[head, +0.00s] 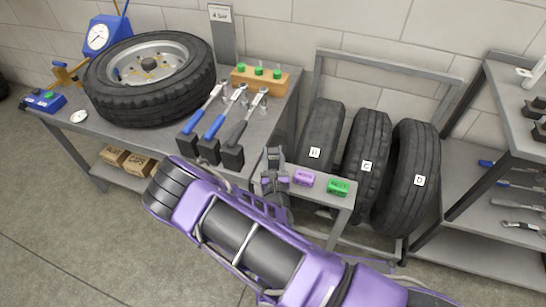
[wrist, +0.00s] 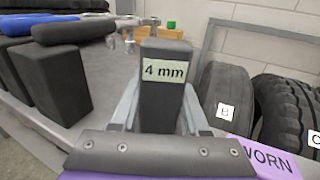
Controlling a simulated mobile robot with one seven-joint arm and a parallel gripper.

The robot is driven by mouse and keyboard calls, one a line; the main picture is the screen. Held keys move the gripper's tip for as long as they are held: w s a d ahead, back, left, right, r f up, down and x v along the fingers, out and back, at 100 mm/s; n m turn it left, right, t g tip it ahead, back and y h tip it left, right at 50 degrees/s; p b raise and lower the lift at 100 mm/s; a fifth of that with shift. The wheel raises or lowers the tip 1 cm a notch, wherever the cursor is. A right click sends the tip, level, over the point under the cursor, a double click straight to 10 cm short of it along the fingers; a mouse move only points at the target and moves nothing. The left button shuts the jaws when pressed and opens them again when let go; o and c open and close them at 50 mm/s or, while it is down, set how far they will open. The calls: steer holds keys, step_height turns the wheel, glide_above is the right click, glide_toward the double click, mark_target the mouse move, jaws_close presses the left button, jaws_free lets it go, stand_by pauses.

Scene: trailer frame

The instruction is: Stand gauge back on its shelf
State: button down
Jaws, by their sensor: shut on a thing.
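My gripper (head: 275,178) is shut on a dark grey block-shaped gauge (wrist: 164,92) with a pale "4 mm" label. In the wrist view the gauge stands upright between the two fingers, its label facing the camera. In the head view the gauge (head: 274,157) is small and partly merged with the gripper. They are over or beside the left end of a small grey shelf (head: 322,200) in front of the tyres. I cannot tell whether the gauge touches the shelf.
Torque wrenches (head: 213,125) on dark blocks and a wheel (head: 150,80) are on the bench at left. Lettered tyres (head: 368,155) stand in a rack behind.

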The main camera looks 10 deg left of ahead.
steer(key=shift+f, duration=0.4)
steer(key=shift+f, duration=0.2)
steer(key=shift+c, duration=2)
jaws_free()
steer(key=shift+r, duration=0.1)
steer(key=shift+s+d+r, duration=0.1)
steer(key=shift+s, duration=0.05)
steer(key=v, duration=1.1)
steer(key=shift+s, duration=0.4)
